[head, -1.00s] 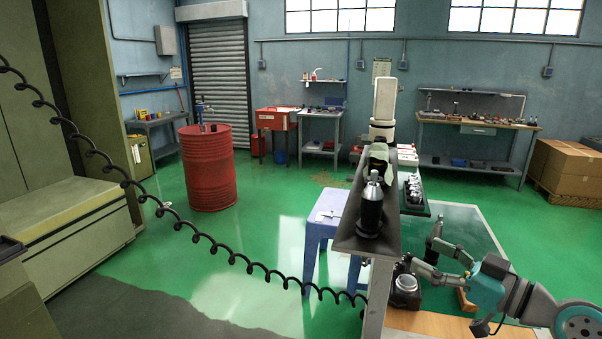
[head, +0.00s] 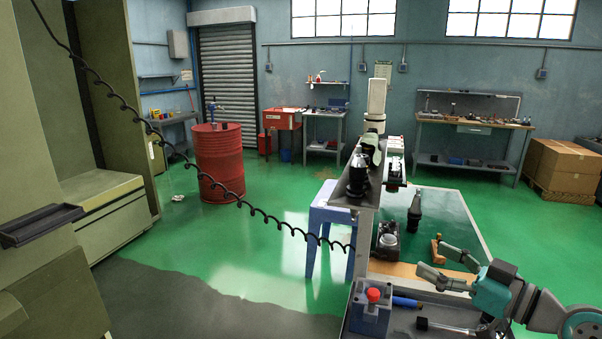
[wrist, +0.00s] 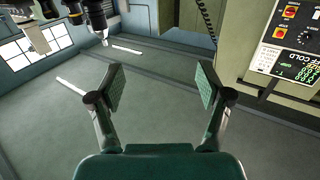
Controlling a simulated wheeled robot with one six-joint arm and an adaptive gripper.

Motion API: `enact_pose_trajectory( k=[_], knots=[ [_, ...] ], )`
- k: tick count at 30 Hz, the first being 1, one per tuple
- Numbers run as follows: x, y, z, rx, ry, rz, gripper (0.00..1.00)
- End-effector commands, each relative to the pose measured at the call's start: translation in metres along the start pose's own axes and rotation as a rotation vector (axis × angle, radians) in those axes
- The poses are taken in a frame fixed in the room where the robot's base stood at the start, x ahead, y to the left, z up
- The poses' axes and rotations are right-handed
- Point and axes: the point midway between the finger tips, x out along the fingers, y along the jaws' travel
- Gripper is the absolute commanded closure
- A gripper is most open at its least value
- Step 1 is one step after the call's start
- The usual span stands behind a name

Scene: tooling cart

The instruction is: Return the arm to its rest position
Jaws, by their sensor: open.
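My gripper (head: 432,259) is at the lower right of the head view, above the tooling cart (head: 408,270). Its two fingers are spread apart and point left. In the wrist view my gripper (wrist: 160,88) is open, with clear space between its pads and nothing held. Part of my arm runs off the lower right edge of the head view.
The cart's raised shelf (head: 367,187) carries a dark tool holder (head: 358,173). A block with a red knob (head: 373,295) is at the near end. A blue stool (head: 327,214) and red drum (head: 219,165) stand left. A control panel (wrist: 288,45) shows in the wrist view.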

Motion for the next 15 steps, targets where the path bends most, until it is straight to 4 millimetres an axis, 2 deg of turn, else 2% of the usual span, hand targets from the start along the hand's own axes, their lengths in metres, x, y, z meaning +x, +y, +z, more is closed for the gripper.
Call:
enact_pose_trajectory(
  k=[8,15],
  knots=[
    [0.002,-0.002,0.016,0.034,0.002,0.027,0.22],
    [0.004,-0.004,0.042,0.089,0.004,0.076,0.22]
  ],
)
